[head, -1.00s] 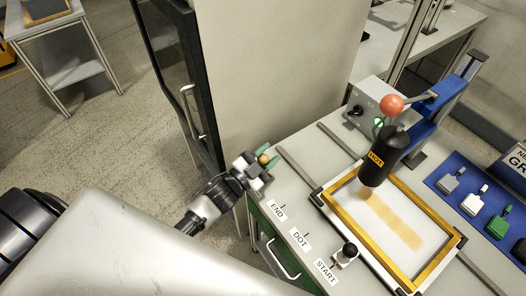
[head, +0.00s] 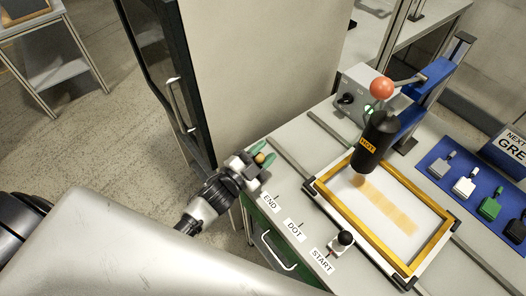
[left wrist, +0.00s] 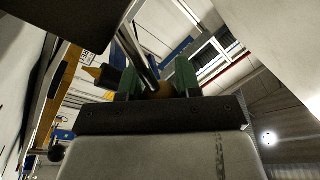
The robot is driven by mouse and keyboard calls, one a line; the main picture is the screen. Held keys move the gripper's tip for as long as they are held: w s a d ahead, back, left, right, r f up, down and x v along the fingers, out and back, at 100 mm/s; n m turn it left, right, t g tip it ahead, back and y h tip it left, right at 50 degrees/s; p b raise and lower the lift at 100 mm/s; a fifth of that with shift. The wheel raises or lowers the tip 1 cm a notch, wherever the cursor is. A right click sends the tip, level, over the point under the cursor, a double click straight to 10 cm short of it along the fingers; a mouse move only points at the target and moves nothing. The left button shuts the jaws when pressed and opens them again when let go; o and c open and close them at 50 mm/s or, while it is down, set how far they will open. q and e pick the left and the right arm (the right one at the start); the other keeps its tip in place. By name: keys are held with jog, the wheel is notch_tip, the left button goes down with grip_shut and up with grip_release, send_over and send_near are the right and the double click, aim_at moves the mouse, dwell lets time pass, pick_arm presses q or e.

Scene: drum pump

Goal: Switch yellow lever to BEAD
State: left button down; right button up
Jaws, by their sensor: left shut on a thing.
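The yellow lever's round knob (head: 260,157) is at the left edge of the grey bench. My left gripper (head: 258,162) is shut on it, with a green fingertip on each side. In the left wrist view the knob (left wrist: 160,90) sits between the green fingertips (left wrist: 158,82), and a metal rod runs up from near it. The lever's base is hidden by the gripper. White labels END (head: 270,202), DOT (head: 294,230) and START (head: 321,260) line the bench edge. No label reading BEAD can be made out. My right gripper is not in view.
A black HOT nozzle (head: 374,140) stands over a yellow-framed tray (head: 432,247) with a tan strip. A black knob (head: 345,238) is by START. A tall cabinet (head: 250,70) stands behind the gripper.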

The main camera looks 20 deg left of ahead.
pick_arm(q)
jog(key=c, duration=0.8)
grip_release()
jog(key=shift+f, duration=0.1)
jog(key=shift+s, duration=0.1)
jog(key=shift+s+a+f, duration=0.1)
jog(key=shift+s+f, duration=0.05)
jog(key=shift+s, duration=0.1)
jog(key=shift+b+v, duration=1.4)
jog(key=shift+v, duration=3.65)
